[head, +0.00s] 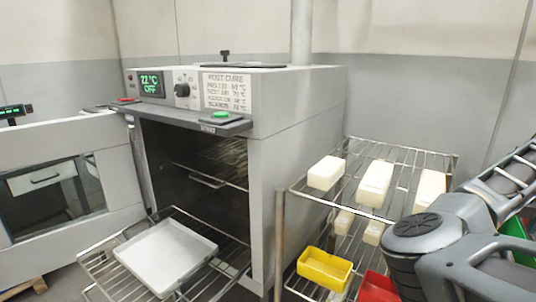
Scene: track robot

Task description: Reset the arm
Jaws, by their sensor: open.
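My arm (430,232) shows at the lower right, with a grey joint and a dark round cap in front of the wire rack. Its links run out of the picture at the right and bottom edges. The fingers of my gripper do not show.
The grey oven (290,120) reads 22 °C OFF; its door (125,165) stands open to the left. A metal tray (165,255) lies on a pulled-out rack. Several cream blocks (326,172) are on the wire rack (300,190), with a yellow bin (324,269) and red bin (376,288) below.

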